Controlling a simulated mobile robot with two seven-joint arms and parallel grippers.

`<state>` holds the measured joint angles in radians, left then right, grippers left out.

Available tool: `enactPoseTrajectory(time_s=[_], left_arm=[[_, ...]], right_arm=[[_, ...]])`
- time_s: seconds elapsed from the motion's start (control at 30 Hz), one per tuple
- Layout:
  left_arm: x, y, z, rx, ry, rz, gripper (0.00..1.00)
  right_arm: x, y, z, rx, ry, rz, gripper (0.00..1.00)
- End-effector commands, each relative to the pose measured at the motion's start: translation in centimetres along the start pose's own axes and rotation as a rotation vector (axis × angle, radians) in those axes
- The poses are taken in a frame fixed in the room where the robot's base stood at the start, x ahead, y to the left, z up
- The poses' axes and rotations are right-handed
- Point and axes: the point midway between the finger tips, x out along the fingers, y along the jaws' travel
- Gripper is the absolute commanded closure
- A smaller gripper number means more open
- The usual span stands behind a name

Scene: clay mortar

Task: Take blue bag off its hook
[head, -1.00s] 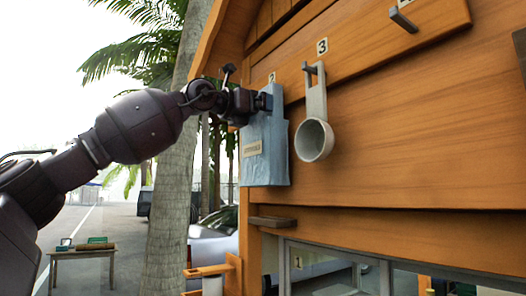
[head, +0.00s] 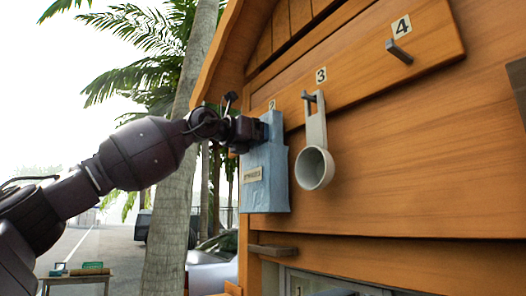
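The blue bag (head: 266,178) hangs flat against the wooden wall below the number 2 sign, with a small pale label on its front. Its hook is hidden behind the bag's top and my gripper. My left gripper (head: 262,131) reaches in from the left and is at the upper part of the bag, touching it or very close. Its fingertips are small and dark there, so I cannot tell whether they are closed on the bag. My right gripper is out of view.
A grey scoop (head: 315,166) hangs on hook 3, just right of the bag. Hook 4 (head: 399,52) is empty. A small ledge (head: 272,251) juts out below the bag. A palm trunk (head: 176,170) and a low table (head: 78,279) stand farther back.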

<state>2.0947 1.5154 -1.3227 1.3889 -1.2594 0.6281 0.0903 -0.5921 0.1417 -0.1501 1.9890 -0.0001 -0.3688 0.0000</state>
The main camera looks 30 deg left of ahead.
Motion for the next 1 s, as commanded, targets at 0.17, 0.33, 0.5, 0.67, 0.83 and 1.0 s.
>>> enactPoseTrajectory(time_s=[0.17,0.33,0.5,0.67,0.83,1.0], left_arm=[[0.0,-0.1,0.9,0.000,-0.002,-0.001,0.53],[-0.6,0.0,1.4,-0.001,-0.002,-0.001,0.53],[-2.1,0.0,1.3,0.000,-0.002,0.000,0.53],[-4.2,0.1,1.3,-0.001,-0.003,0.001,0.53],[-8.1,0.1,1.2,0.000,-0.003,0.002,0.53],[-12.3,0.1,1.2,0.000,-0.002,0.002,0.53]], right_arm=[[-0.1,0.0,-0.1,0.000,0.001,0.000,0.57],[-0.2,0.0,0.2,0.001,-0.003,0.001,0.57],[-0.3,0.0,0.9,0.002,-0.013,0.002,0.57],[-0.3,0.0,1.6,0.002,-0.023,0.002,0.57],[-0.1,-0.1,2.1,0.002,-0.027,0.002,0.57],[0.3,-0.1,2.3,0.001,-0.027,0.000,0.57]])
